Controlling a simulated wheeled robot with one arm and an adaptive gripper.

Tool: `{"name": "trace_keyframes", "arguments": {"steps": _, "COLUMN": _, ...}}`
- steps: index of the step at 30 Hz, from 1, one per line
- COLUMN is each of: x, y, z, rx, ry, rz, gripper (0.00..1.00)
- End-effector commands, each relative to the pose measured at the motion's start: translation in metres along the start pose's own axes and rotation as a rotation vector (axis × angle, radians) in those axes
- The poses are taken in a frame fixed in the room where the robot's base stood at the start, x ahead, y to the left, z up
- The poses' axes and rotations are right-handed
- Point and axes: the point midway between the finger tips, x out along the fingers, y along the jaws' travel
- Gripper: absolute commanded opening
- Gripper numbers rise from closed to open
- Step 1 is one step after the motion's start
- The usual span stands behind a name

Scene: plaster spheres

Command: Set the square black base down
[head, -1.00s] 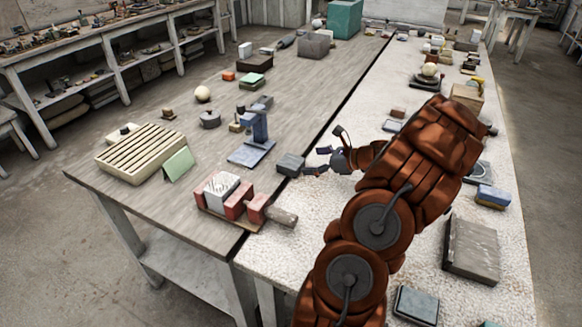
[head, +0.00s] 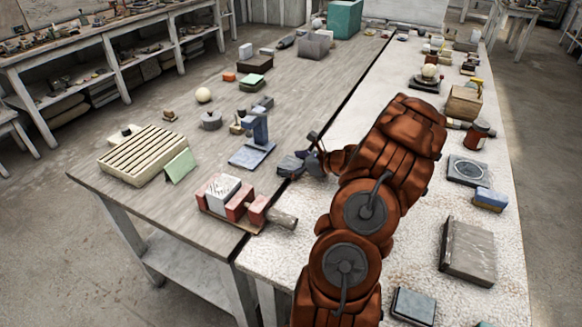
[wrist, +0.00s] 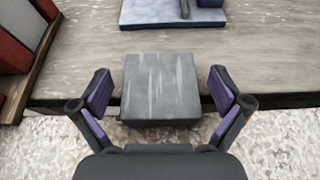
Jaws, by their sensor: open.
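The square black base (head: 290,166) shows as a dark grey, scuffed square block. In the head view it sits at the edge of the grey wooden tabletop, by the seam with the white speckled top. In the wrist view the base (wrist: 160,85) lies level between my fingers, with its near edge toward my palm. My gripper (head: 312,160) is open, its purple-padded fingers on the left and right of the base, with a visible gap on each side. In the wrist view my gripper (wrist: 160,78) does not grip it. The underside of the base is hidden.
A blue stand (head: 255,140) is just beyond the base. Red blocks around a white one (head: 224,187) lie at left, with a cylinder (head: 282,217) nearby. A slatted cream block (head: 148,157) is farther left.

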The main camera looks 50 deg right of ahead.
Motion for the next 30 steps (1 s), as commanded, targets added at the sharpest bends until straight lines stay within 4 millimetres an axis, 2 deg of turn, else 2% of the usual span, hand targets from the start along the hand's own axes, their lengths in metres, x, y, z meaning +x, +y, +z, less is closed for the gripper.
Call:
{"name": "trace_keyframes", "arguments": {"steps": 2, "x": -0.0002, "y": -0.0001, "z": 0.0000, "rx": 0.000, "ry": 0.000, "rz": 0.000, "gripper": 1.00}}
{"name": "trace_keyframes", "arguments": {"steps": 24, "x": -0.0005, "y": 0.0000, "z": -0.0001, "rx": 0.000, "ry": 0.000, "rz": 0.000, "gripper": 0.23}}
{"name": "trace_keyframes", "arguments": {"steps": 27, "x": -0.0005, "y": 0.0000, "z": -0.0001, "rx": 0.000, "ry": 0.000, "rz": 0.000, "gripper": 0.13}}
{"name": "trace_keyframes", "arguments": {"steps": 28, "x": -0.0006, "y": -0.0001, "z": 0.0003, "rx": 0.000, "ry": 0.000, "rz": 0.000, "gripper": 0.13}}
{"name": "trace_keyframes", "arguments": {"steps": 29, "x": -0.0006, "y": -0.0002, "z": 0.0003, "rx": 0.000, "ry": 0.000, "rz": -0.001, "gripper": 0.06}}
{"name": "trace_keyframes", "arguments": {"steps": 30, "x": -0.0006, "y": -0.0001, "z": 0.0002, "rx": 0.000, "ry": 0.000, "rz": 0.000, "gripper": 0.06}}
